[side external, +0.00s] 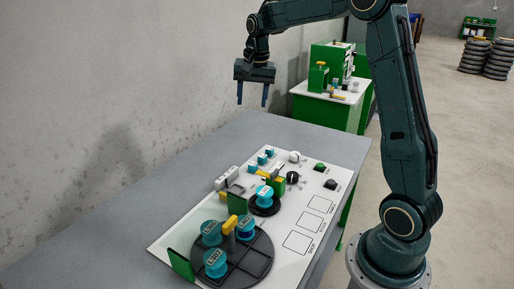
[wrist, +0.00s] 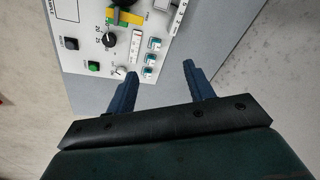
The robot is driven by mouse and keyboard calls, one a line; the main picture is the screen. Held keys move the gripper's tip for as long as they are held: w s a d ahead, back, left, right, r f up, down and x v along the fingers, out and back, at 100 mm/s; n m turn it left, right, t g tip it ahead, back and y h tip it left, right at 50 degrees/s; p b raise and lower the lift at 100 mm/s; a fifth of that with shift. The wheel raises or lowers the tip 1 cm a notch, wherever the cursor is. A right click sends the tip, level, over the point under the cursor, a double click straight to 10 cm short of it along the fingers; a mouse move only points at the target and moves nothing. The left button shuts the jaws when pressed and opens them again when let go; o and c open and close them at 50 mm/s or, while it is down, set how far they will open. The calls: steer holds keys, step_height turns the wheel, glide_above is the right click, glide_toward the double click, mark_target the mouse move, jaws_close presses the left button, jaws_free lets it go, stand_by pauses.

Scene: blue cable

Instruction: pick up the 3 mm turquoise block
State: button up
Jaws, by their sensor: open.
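Three small turquoise blocks stand in a row at the far end of the white panel: a far one (side external: 270,150), a middle one (side external: 262,159) and a near one (side external: 252,168). In the wrist view the row shows as an upper block (wrist: 154,43), a middle block (wrist: 150,58) and a lower block (wrist: 147,71). I cannot read which is 3 mm. My gripper (side external: 252,104) is open and empty, pointing down, well above the table. In the wrist view the row appears between or just ahead of the open fingers (wrist: 159,70).
A dark round tray (side external: 262,262) holds turquoise spools at the panel's near end; another spool (side external: 264,193) sits on a smaller disc. A concrete wall stands at left. The grey tabletop (side external: 150,195) is clear.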

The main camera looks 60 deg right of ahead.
steer(key=w+d+f+m+g, duration=0.1)
steer(key=w+d+f+m, duration=0.3)
steer(key=d+f, duration=0.5)
steer(key=m, duration=0.2)
glide_above(262, 155)
step_height(262, 155, down, 7)
steer(key=shift+s+f+g+y, duration=0.1)
steer(key=shift+s+g+y, duration=0.1)
steer(key=shift+g+y, duration=0.2)
steer(key=shift+f, duration=0.1)
steer(key=shift+f, duration=4.2)
steer(key=shift+w+f, duration=0.1)
steer(key=shift+f, duration=2.5)
steer(key=c, duration=1)
